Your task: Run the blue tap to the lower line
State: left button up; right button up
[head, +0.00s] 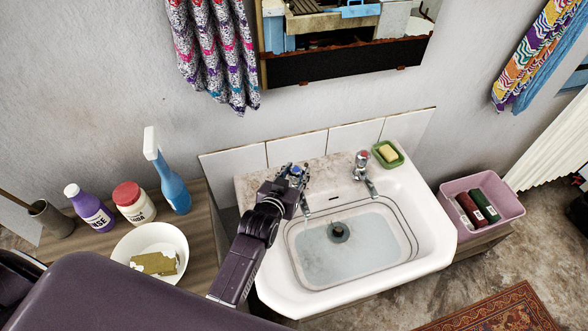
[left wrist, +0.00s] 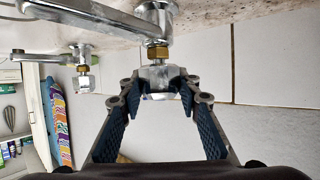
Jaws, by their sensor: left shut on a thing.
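The blue tap (head: 297,172) stands at the back left of the white basin (head: 440,236). My left gripper (head: 290,178) is shut on its handle, and the fingers cover much of it. In the left wrist view, the gripper (left wrist: 158,82) has its fingertips on both sides of the metal handle (left wrist: 160,72) below a brass collar. Clear water (head: 365,255) lies in the basin over a dark drain (head: 338,232). Two lines run round the inner wall; the water's exact height against the lower line is hard to tell. My right gripper is out of view.
The red-marked tap (head: 363,160) stands to the right, near a green soap dish (head: 388,153). A pink tub (head: 483,205) is right of the basin. Bottles and a white bowl (head: 150,241) stand on the wooden counter at left. A tiled splashback (head: 297,148) is behind.

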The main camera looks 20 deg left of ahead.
pick_arm(q)
jog(key=shift+w+a+r, duration=0.15)
jog(key=shift+r, duration=0.2)
jog(key=o, duration=1.2)
jog(key=shift+f, duration=0.2)
jog(key=shift+c, duration=0.2)
jog(key=shift+s+r, duration=0.1)
jog(key=shift+s, duration=0.65)
jog(key=v, duration=1)
jog(key=shift+s+r, duration=0.25)
jog(key=shift+s, duration=0.05)
